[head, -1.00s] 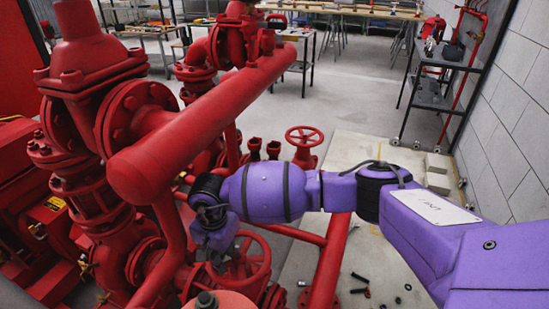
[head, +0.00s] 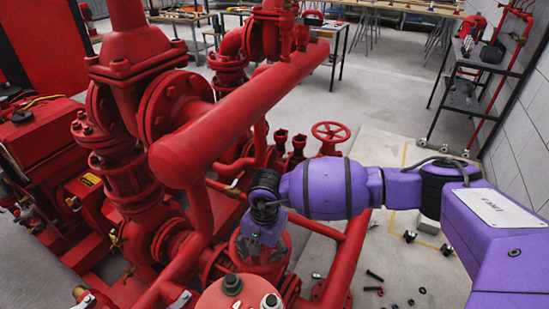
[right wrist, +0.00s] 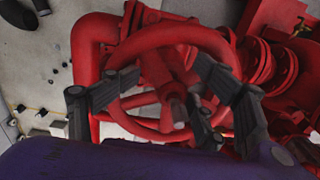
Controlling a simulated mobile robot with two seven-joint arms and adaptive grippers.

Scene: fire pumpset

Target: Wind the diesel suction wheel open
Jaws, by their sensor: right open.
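A red spoked handwheel (head: 286,250) sits low among the red pipework in the head view, partly covered by my right gripper (head: 262,236). The right wrist view shows the wheel (right wrist: 178,32) close up, with its hub and stem end (right wrist: 178,106) in the middle. My right gripper (right wrist: 168,72) is open, with one dark finger at the left side of the wheel and one at the right. The fingers overlap the rim in the picture; I cannot tell whether they touch it. My left gripper is not in view.
A thick red pipe (head: 225,112) runs just left of my right forearm. A second red handwheel (head: 331,130) stands farther back. Small loose bolts (head: 374,276) lie on the pale floor to the right. A dark shelf rack (head: 462,98) stands by the wall.

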